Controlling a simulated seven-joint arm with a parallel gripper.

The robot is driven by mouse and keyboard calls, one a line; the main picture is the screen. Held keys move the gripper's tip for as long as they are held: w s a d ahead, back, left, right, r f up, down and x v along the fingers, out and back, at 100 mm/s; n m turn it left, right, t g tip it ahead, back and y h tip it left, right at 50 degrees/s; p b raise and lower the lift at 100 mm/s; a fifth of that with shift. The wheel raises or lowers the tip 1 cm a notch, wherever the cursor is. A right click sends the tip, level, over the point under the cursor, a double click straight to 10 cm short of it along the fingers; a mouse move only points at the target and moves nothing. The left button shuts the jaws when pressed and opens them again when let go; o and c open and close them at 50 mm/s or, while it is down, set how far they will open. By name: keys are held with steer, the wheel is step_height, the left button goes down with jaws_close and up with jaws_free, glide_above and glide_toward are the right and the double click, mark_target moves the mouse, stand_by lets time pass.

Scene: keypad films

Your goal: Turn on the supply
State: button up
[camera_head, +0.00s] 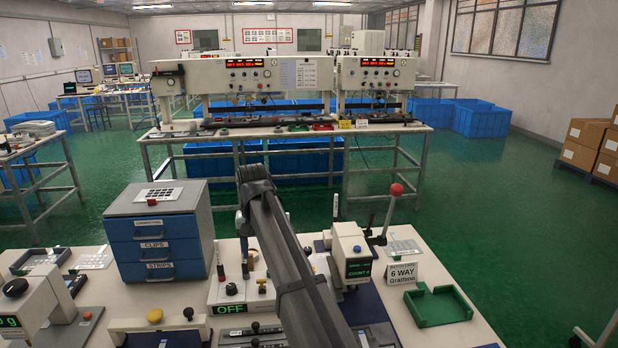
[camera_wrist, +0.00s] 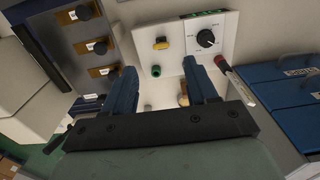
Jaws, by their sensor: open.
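The supply is a white box (camera_head: 225,293) on the bench, right of the blue drawers in the head view. Its front display (camera_head: 229,307) reads OFF in green. A black dial (camera_head: 231,289) sits on its top. In the wrist view the white panel (camera_wrist: 180,62) appears turned around, with the dial (camera_wrist: 205,38), a yellow control (camera_wrist: 161,43) and a green round part (camera_wrist: 155,71). My gripper (camera_wrist: 159,67) is open and empty, its blue fingers on either side of the green part in the picture. Contact cannot be told. My arm hides the supply's right side in the head view.
Blue drawers (camera_head: 155,246) stand left of the supply. A white counter machine (camera_head: 350,250) with a red-knobbed lever (camera_head: 395,190) stands right of my arm. A green tray (camera_head: 437,305) lies further right.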

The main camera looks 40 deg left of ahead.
steer(key=w+r+n+t+y, duration=0.1)
steer(key=w+r+y, duration=0.4)
steer(key=w, duration=0.5)
steer(key=w+d+r+n+t+y, duration=0.1)
steer(key=w+r+y, duration=0.4)
steer(key=w+r, duration=0.3)
steer(key=shift+w+r+y, duration=0.35)
steer(key=shift+w+y, duration=0.05)
steer(key=shift+w, duration=0.9)
steer(key=shift+d, duration=0.1)
steer(key=s+a+f+n+g+h, duration=0.1)
steer(key=s+a+f+n, duration=0.15)
steer(key=s+a, duration=0.55)
steer(key=s+a+f+n+g+h, duration=0.1)
steer(key=s+a+f, duration=0.2)
steer(key=s+a, duration=0.5)
steer(key=m+h, duration=0.6)
steer(key=h, duration=0.3)
glide_above(261, 281)
step_height(261, 281, down, 8)
steer(key=r, duration=0.1)
steer(key=shift+n, duration=0.25)
steer(key=f, duration=1.3)
steer(key=shift+w+a+f, duration=0.2)
steer(key=shift+w+f, duration=0.05)
steer(key=shift+f, duration=0.1)
